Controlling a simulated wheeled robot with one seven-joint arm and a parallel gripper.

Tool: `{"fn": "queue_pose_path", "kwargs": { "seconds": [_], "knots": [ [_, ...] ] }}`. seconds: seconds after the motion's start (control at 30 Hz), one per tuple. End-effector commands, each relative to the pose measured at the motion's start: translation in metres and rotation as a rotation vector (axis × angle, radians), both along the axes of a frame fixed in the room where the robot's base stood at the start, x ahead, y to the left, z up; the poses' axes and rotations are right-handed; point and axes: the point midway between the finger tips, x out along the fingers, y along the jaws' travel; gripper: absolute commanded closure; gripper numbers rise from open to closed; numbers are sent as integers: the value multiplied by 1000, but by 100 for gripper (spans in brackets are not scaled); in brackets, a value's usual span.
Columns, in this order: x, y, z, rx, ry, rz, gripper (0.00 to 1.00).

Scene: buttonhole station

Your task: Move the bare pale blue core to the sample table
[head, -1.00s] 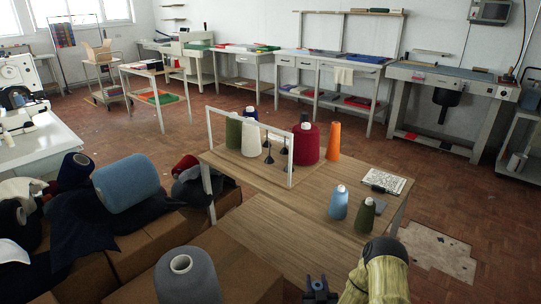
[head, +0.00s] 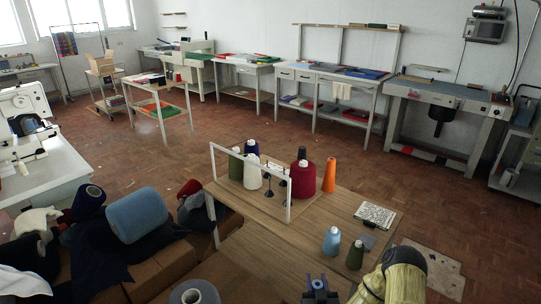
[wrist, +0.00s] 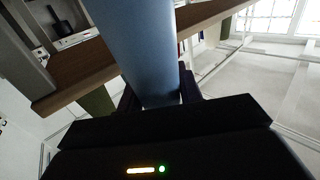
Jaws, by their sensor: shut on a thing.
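The bare pale blue core (wrist: 140,45) fills the upper middle of the wrist view, a smooth plain tube with no thread on it. My gripper (wrist: 160,98) is shut on it, one dark finger on each side of its near end. Its far end is cut off by the picture's top edge. In the head view my gripper (head: 320,292) is at the bottom edge, in front of the wooden table; the core cannot be made out there. I cannot tell which table is the sample table.
The wooden table (head: 275,240) bears a white frame (head: 287,208), several thread cones, a blue cone (head: 331,241), a green cone (head: 355,255) and a notepad (head: 375,214). Boxes with large spools crowd the left. A small table (head: 160,105) stands beyond open floor (head: 150,155).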

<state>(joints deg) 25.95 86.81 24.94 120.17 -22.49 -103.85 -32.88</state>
Motion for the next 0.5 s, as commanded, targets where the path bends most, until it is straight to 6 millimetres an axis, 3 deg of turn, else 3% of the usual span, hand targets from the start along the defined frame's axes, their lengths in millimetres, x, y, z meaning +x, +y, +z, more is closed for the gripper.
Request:
{"fn": "queue_pose_path", "kwargs": {
  "seconds": [0.03, 0.2, 0.5],
  "knots": [
    [0, 0, 20, 1, -1, -1, 100],
    [1, -1, 52, 0, -7, -2, 100],
    [2, -1, 88, -1, -14, -2, 100]
  ]
}}
